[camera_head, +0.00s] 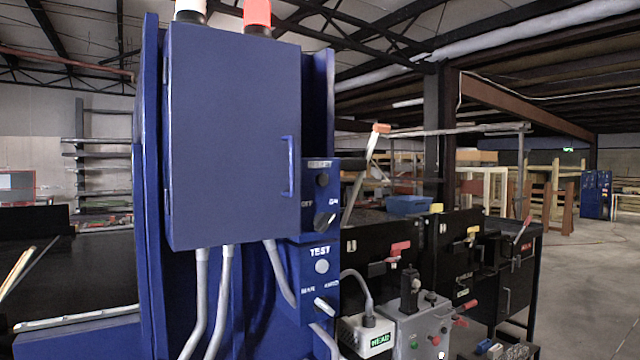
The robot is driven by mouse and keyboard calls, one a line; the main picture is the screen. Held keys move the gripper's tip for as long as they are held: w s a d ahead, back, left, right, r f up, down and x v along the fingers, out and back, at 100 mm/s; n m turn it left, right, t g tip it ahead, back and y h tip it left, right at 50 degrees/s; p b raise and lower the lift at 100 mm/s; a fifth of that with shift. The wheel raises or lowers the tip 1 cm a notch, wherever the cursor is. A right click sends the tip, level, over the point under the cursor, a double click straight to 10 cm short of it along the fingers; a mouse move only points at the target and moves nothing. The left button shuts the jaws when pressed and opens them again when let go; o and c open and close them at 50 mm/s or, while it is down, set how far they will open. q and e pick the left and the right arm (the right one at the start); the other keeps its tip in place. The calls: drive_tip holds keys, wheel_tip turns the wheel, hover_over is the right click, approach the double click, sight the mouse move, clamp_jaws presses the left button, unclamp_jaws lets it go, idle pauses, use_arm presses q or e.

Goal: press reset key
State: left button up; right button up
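A blue control panel (336,222) is fixed at the right side of a large blue cabinet. Its upper part carries a label that seems to read RESET (320,164), partly hard to read. A dark round key (322,180) sits just below that label. A dark rotary switch (325,220) is under it. Lower down is a TEST label with a pale round button (321,267) and a light toggle lever (324,305). Neither of my grippers shows in the head view, so I cannot see whether they are open or shut.
The blue cabinet (235,140) has a door handle and red and white lamps on top. Grey conduits (221,300) run below it. A grey box (420,328) with buttons and black machinery with levers stand at the right. Open floor (580,285) lies at far right.

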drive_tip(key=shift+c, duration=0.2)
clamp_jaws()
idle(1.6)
